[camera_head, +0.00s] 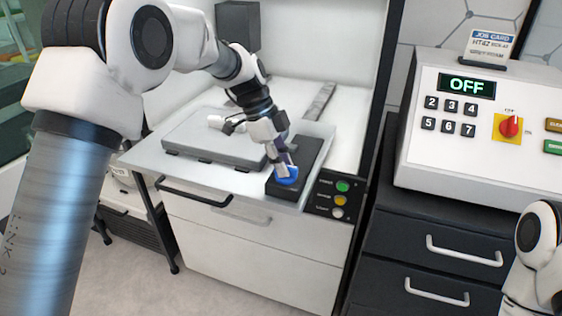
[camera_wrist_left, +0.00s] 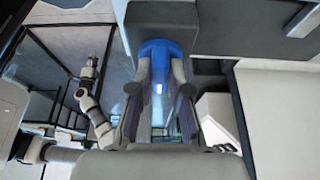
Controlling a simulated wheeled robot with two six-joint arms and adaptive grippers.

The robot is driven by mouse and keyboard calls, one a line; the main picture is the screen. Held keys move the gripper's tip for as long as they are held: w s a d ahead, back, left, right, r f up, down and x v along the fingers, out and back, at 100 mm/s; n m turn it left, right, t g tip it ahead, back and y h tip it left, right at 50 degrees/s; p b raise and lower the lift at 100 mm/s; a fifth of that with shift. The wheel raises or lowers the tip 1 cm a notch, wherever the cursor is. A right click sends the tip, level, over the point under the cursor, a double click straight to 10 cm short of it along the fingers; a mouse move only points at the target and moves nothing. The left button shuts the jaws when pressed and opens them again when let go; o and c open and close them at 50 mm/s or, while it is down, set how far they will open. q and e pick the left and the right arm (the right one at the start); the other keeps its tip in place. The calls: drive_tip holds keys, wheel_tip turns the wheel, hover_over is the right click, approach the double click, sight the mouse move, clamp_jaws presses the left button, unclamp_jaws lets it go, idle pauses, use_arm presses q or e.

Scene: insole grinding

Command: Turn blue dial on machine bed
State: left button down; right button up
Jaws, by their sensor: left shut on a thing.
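The blue dial (camera_head: 287,176) sits on a dark block (camera_head: 311,155) at the front right of the machine bed (camera_head: 150,157). My left gripper (camera_head: 284,170) reaches down to it from above, its fingers shut on the dial. In the left wrist view the blue dial (camera_wrist_left: 160,62) lies between the two fingertips (camera_wrist_left: 160,78), one on each side. The fingers hide part of the dial, and I see no mark that tells its angle. Only a part of my right arm shows at the lower right in the head view; its gripper is out of view.
A panel with green, yellow and white buttons (camera_head: 341,200) is right of the dial. A grey plate (camera_head: 200,135) lies on the bed. A control box (camera_head: 480,140) on a dark drawer cabinet (camera_head: 400,250) reads OFF and has a red knob (camera_head: 509,126). Pale floor is clear in front.

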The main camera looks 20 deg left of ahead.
use_arm(q)
drive_tip(key=c, duration=1.1)
unclamp_jaws()
drive_tip(key=shift+d, duration=0.2)
drive_tip(key=shift+w+d, duration=0.1)
drive_tip(key=shift+d, duration=0.1)
drive_tip(key=shift+a+r, duration=0.15)
drive_tip(key=shift+a, duration=0.05)
drive_tip(key=v, duration=1.1)
drive_tip(key=shift+r, duration=0.3)
